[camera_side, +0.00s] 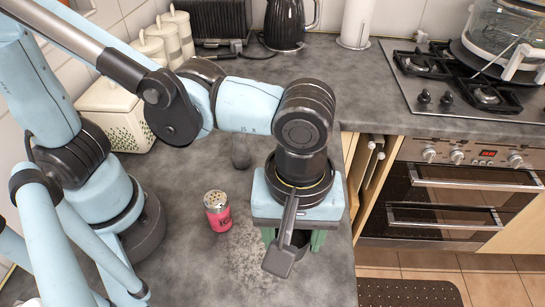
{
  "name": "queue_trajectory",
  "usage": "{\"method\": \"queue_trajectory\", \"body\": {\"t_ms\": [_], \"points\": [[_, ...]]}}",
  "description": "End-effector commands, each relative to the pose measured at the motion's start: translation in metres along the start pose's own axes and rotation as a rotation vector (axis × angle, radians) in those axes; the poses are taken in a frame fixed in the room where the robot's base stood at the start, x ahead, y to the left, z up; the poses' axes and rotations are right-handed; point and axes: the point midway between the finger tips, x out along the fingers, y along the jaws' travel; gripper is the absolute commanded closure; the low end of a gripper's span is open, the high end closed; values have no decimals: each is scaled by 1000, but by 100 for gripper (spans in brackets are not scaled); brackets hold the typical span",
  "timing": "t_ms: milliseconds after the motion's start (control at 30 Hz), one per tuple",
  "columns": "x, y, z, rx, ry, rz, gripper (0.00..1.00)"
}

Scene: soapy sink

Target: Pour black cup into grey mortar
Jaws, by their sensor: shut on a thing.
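My gripper (293,242) points down over the grey worktop at the right front, with green fingers below a pale blue body. It is shut on a dark thing (302,239), which seems to be the black cup. A black flat bar on my gripper hides most of it, so its tilt and contents cannot be told. A small dark grey round thing (241,158) stands on the worktop behind and left of my gripper. It may be the grey mortar, but it is too small and partly covered to be sure.
A pink shaker (218,212) with a holed lid stands left of my gripper. A cream box (115,112), canisters (177,32), a black kettle (285,22) and a paper roll (357,22) stand behind. The hob (455,75) is at right. The worktop's right edge is close.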

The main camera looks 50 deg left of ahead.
Motion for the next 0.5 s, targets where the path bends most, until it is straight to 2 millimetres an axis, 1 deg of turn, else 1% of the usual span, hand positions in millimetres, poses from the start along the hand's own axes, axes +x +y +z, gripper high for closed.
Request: {"method": "queue_trajectory", "body": {"t_ms": [167,267,367,500], "points": [[-14,1,-2,-13,-2,1,76],[-26,7,-10,-68,-8,3,76],[-44,16,-26,-171,-21,8,76],[-78,26,-57,-361,-46,17,76]]}}
